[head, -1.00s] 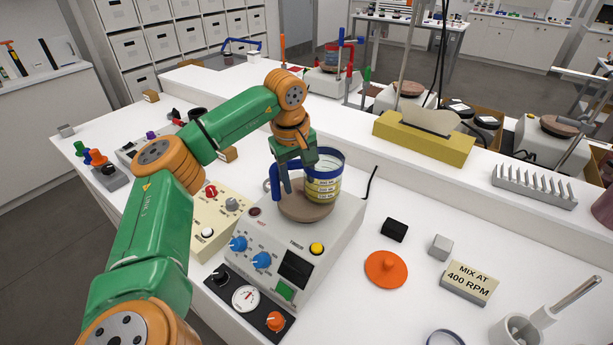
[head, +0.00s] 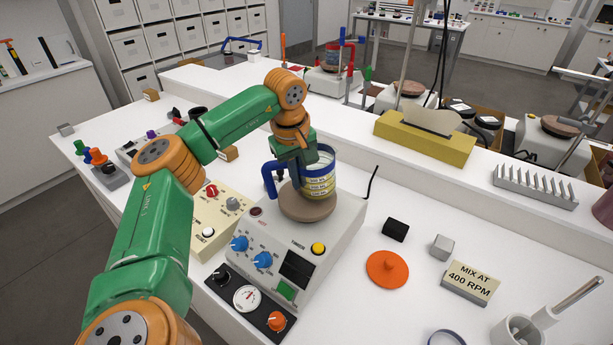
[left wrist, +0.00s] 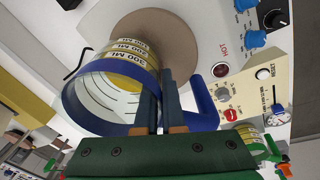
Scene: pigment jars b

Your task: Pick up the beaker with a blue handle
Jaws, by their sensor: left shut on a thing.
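The beaker (head: 319,180) is clear with a blue rim, a yellow band of volume marks and a blue handle (head: 268,180). It is over the round brown plate (head: 307,207) of the hotplate, roughly upright. My left gripper (head: 296,176) points down and is shut on the beaker at its handle side. In the left wrist view the fingers (left wrist: 159,90) sit between the beaker's open mouth (left wrist: 105,103) and the outer part of the handle (left wrist: 205,112). Whether the beaker's base is clear of the plate is hard to tell. My right gripper is not in view.
The hotplate (head: 325,232) has blue knobs and a yellow button. An orange disc (head: 387,268), a black block (head: 396,229), a grey cube (head: 441,247) and a sign (head: 470,281) stand to the right. Another beaker with a green handle (left wrist: 274,148) shows in the left wrist view.

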